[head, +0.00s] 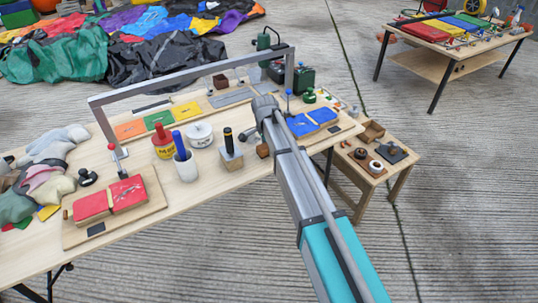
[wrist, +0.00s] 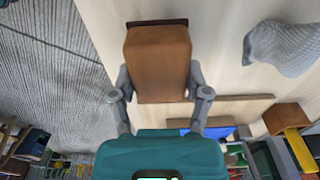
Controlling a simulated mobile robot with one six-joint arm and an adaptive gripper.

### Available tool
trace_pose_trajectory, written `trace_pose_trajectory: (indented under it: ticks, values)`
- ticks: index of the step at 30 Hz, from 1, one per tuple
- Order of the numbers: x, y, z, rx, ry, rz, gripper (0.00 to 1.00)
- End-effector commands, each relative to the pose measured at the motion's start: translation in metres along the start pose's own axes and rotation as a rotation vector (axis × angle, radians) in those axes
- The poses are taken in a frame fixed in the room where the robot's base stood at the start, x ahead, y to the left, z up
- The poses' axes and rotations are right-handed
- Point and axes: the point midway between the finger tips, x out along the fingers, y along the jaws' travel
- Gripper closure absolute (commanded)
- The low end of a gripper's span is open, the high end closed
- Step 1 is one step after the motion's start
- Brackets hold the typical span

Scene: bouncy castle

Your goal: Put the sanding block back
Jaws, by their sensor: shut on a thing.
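In the wrist view my gripper (wrist: 160,80) is shut on the sanding block (wrist: 159,55), a reddish-brown block with a dark strip along its far edge. One finger presses each side. The block is over pale wooden tabletop (wrist: 218,70), close to its edge; I cannot tell whether it touches the wood. In the head view my arm hides the gripper. A small brown thing (head: 262,151) shows beside my arm at the near table edge; I cannot tell whether it is the held block.
A grey cloth (wrist: 282,48) lies on the wood in the wrist view. The long workbench (head: 190,215) carries a black-handled tool in a block (head: 230,152), a white cup (head: 186,168), red pads (head: 110,197) and blue pads (head: 312,121). A grey frame (head: 190,77) arches over it. A small side table (head: 372,158) stands right.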

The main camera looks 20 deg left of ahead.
Motion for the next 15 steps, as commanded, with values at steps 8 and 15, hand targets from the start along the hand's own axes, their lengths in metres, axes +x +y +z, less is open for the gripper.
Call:
trace_pose_trajectory:
  ticks: [8,15]
  values:
    - [0.020,0.000,0.001,0.000,0.000,0.000,0.95]
    - [0.020,0.000,0.001,0.001,0.000,0.000,0.95]
